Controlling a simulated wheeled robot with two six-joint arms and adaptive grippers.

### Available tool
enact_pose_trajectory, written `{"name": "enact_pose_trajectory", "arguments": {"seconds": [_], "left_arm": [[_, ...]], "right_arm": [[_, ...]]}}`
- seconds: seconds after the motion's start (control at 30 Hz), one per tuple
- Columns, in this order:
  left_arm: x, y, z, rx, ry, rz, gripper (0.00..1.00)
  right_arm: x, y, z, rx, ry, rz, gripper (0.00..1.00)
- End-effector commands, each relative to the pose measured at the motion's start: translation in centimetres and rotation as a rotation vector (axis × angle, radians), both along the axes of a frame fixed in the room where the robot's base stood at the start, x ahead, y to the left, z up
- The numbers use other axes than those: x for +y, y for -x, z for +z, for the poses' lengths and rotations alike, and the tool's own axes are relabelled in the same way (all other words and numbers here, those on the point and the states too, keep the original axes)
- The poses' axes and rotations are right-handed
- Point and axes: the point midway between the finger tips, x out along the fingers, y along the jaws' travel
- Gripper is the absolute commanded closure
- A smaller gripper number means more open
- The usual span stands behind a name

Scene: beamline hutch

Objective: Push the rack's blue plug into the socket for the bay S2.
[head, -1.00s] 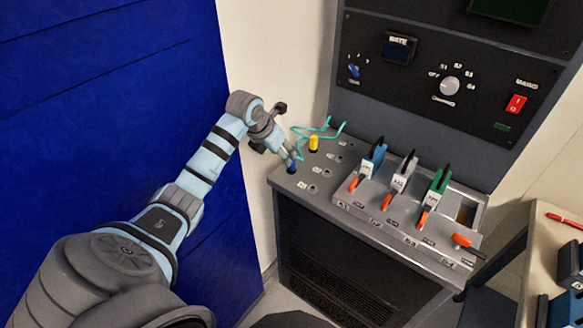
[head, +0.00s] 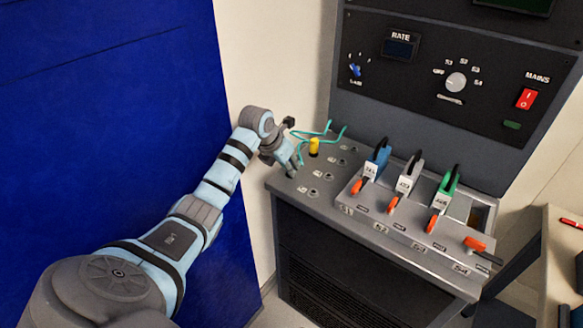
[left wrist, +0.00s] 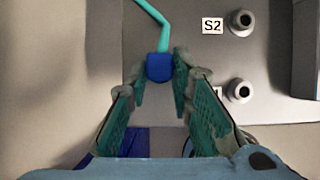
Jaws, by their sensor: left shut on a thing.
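The blue plug (left wrist: 159,67) is between the fingertips of my left gripper (left wrist: 160,82) in the left wrist view, with a teal cable (left wrist: 151,12) leading up from it. The socket for bay S2 (left wrist: 241,22) is beside its white S2 label (left wrist: 212,26), to the upper right of the plug. The plug is apart from this socket. In the head view my left gripper (head: 295,168) is low over the left side of the rack's sloping panel, and its fingers hide the plug. My right gripper is out of view.
A yellow plug (head: 314,147) stands on the panel close to my left gripper, with teal cable around it. Another socket (left wrist: 239,90) is below S2. Several handled modules, including a blue one (head: 378,160), stand to the right. A blue wall panel (head: 110,110) is at left.

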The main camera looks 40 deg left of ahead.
Motion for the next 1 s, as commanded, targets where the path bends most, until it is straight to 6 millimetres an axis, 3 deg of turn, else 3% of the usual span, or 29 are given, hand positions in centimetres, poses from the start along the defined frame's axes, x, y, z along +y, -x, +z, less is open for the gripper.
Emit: {"name": "enact_pose_trajectory", "arguments": {"seconds": [0.57,1.0], "left_arm": [[0.0,0.0,0.1,0.0,0.0,0.0,1.0],[0.0,0.0,1.5,-0.001,0.0,0.0,1.0]], "right_arm": [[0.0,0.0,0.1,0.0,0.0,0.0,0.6],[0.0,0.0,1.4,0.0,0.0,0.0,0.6]]}}
